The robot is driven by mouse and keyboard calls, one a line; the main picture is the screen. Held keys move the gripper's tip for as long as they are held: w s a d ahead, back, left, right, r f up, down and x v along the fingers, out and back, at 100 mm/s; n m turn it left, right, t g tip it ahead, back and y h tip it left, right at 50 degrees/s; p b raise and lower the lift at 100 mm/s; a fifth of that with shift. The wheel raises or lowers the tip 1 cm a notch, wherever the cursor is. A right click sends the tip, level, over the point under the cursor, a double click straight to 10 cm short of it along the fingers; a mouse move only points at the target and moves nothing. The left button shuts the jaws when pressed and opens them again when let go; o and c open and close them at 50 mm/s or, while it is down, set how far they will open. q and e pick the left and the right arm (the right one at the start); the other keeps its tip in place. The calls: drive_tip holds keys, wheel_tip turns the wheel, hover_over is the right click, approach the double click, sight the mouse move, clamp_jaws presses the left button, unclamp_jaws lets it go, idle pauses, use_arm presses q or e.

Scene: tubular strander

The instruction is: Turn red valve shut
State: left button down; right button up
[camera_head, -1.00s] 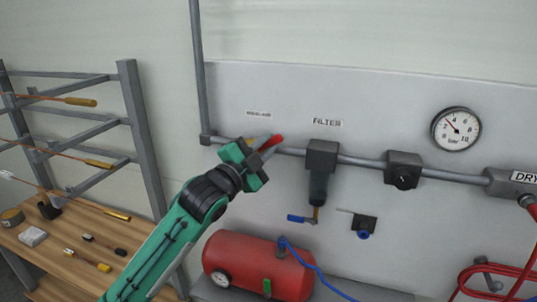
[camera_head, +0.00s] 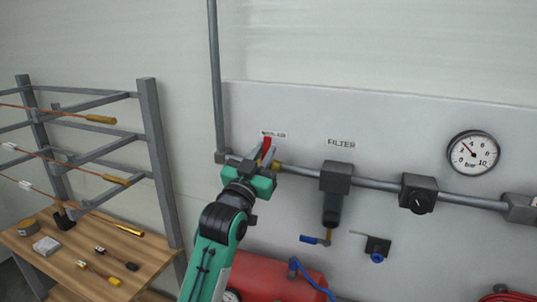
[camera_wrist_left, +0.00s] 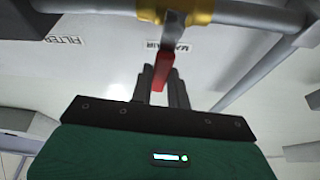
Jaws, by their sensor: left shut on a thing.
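The red valve handle (camera_head: 266,149) sits on the grey pipe to the left of the filter, just under a small label. In the head view it points upward with a slight tilt. My left gripper (camera_head: 259,157) is at the valve, its fingers shut on the handle. The left wrist view shows the red handle (camera_wrist_left: 160,75) between the two fingers (camera_wrist_left: 162,88), with the brass valve body (camera_wrist_left: 175,10) beyond it. The gripper hides part of the valve in the head view. My right gripper is not in view.
The filter (camera_head: 333,190) hangs from the pipe on the right, with a blue-handled valve (camera_head: 314,240) below. A pressure gauge (camera_head: 473,153) is at the right. A red tank (camera_head: 275,278) stands below my arm. A wooden table (camera_head: 95,255) and a rack (camera_head: 155,150) are at the left.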

use_arm(q)
drive_tip(key=shift+w+a+n+y, duration=0.15)
drive_tip(key=shift+n+y, duration=0.1)
drive_tip(key=shift+n, duration=0.25)
drive_tip(key=shift+s+a+n+y, duration=0.15)
drive_tip(key=shift+n+y, duration=0.1)
drive_tip(key=shift+n, duration=0.25)
drive_tip(key=shift+w, duration=0.1)
drive_tip(key=c, duration=1.3)
unclamp_jaws()
drive_tip(key=shift+a, duration=0.1)
drive_tip(key=shift+c, duration=0.2)
drive_tip(key=b+v, duration=0.4)
drive_tip(key=v, duration=0.9)
drive_tip(key=shift+s+f, duration=0.35)
